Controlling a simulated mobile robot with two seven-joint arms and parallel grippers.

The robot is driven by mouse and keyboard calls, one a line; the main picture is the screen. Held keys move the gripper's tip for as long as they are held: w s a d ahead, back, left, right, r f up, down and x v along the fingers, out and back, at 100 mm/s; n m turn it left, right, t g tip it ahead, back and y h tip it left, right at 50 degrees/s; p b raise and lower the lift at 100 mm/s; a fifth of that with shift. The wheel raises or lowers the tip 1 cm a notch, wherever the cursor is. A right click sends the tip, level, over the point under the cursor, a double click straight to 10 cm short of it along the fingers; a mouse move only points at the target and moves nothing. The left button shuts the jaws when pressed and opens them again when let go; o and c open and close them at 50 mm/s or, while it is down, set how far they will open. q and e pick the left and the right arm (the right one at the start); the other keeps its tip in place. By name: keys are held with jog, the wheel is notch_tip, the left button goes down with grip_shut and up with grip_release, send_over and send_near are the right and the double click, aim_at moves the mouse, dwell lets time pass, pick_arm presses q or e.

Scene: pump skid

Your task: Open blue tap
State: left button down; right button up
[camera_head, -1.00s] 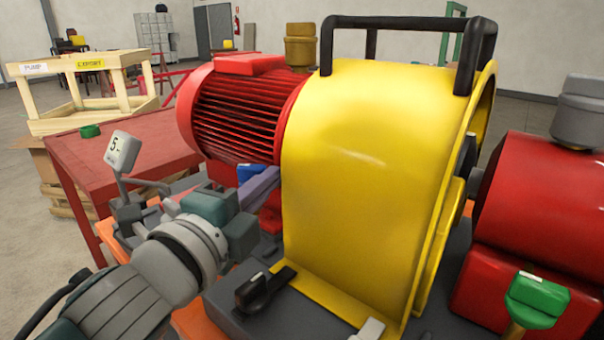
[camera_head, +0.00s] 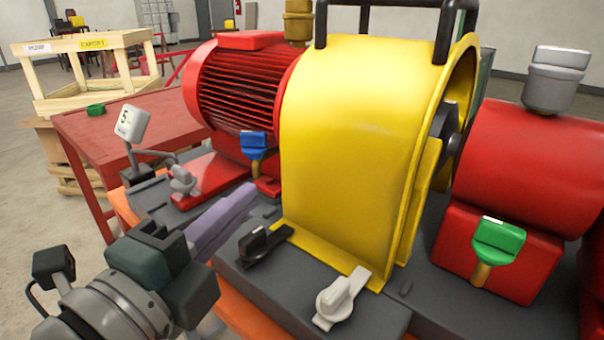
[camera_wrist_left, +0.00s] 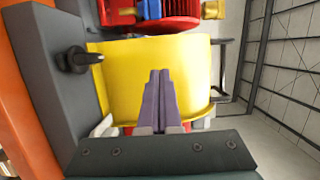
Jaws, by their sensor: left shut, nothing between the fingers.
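The blue tap (camera_head: 254,142) has a blue handle on a brass stem, beside the red motor and left of the yellow guard. It shows at the top edge of the left wrist view (camera_wrist_left: 150,9). My left gripper (camera_head: 248,192) has purple-grey fingers that are shut and empty. In the head view its tips are below the blue tap and apart from it. In the left wrist view the fingers (camera_wrist_left: 159,76) point at the yellow guard, with the tap beyond them. The right gripper is not in view.
The yellow guard (camera_head: 345,150) stands close right of the fingers. A black switch (camera_head: 262,245), a white knob (camera_head: 340,298) and a green tap (camera_head: 498,243) are on the skid. A tag marked 5 (camera_head: 131,122) stands at left. A red table (camera_head: 130,125) is behind.

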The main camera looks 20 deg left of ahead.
pick_arm(q)
jog(key=shift+s, duration=0.25)
jog(key=m+y+b, duration=0.2)
jog(key=m, duration=0.2)
jog(key=m+y+b, duration=0.2)
jog(key=m, duration=0.3)
jog(key=s+a+m+y+b, duration=0.1)
jog(key=m, duration=0.4)
jog(key=shift+r+y+b, duration=0.1)
jog(key=shift+y+b, duration=0.3)
jog(key=shift+w, duration=0.15)
send_near(261, 139)
jog(key=w, duration=0.3)
jog(key=w+a, duration=0.1)
jog(key=w, duration=0.2)
jog(key=shift+w+a+r+p, duration=0.1)
jog(key=shift+w+a+p, duration=0.05)
jog(key=shift+w+p, duration=0.2)
